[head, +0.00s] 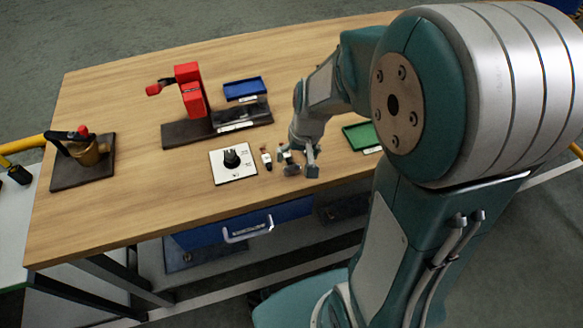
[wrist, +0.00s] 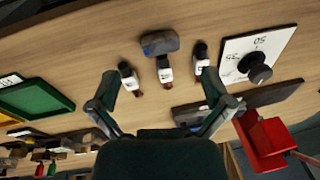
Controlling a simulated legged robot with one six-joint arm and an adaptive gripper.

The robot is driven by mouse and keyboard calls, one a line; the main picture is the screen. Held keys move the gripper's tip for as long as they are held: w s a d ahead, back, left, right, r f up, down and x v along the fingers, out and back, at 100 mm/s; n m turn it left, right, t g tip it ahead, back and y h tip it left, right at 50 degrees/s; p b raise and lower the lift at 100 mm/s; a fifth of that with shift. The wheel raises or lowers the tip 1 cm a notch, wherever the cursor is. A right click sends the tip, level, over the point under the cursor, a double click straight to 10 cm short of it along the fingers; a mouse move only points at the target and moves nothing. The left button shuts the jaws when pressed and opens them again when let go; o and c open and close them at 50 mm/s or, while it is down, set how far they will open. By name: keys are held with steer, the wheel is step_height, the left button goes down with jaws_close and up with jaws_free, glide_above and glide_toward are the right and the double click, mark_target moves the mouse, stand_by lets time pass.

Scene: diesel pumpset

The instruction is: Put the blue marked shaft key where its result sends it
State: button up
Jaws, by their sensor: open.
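Several small pieces with white and black bodies and brownish ends lie on the wooden table: a left one (wrist: 128,78), a middle one (wrist: 165,72) and a right one (wrist: 202,62) in the wrist view. A blue-grey block (wrist: 160,43) lies at the middle one's far end. I cannot tell which piece is the blue marked shaft key. In the head view one piece (head: 267,158) lies beside the dial card. My gripper (head: 299,162) is open over the pieces.
A white card with a black dial (head: 232,158) lies left of my gripper. A green tray (head: 362,137) is to the right, a blue tray (head: 243,88) behind. A red device (head: 190,92) stands on a dark base; a brass valve (head: 88,152) is at far left. The front left tabletop is clear.

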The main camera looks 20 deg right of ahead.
mark_target(292, 168)
steer(key=shift+w+a+f, duration=0.1)
steer(key=shift+w+f, duration=0.1)
steer(key=shift+f, duration=0.7)
steer(key=shift+w+a+f, duration=0.1)
steer(key=shift+w+f, duration=0.05)
steer(key=shift+f, duration=0.7)
steer(key=shift+w+a+f, duration=0.1)
steer(key=shift+w+f, duration=0.1)
steer(key=shift+f, duration=0.7)
steer(key=c, duration=1.3)
steer(key=shift+r, duration=0.15)
steer(key=shift+r, duration=0.3)
step_height(292, 168, up, 3)
steer(key=shift+f, duration=0.2)
steer(key=s+r, duration=0.9)
steer(key=s, duration=0.5)
steer(key=shift+r, duration=0.3)
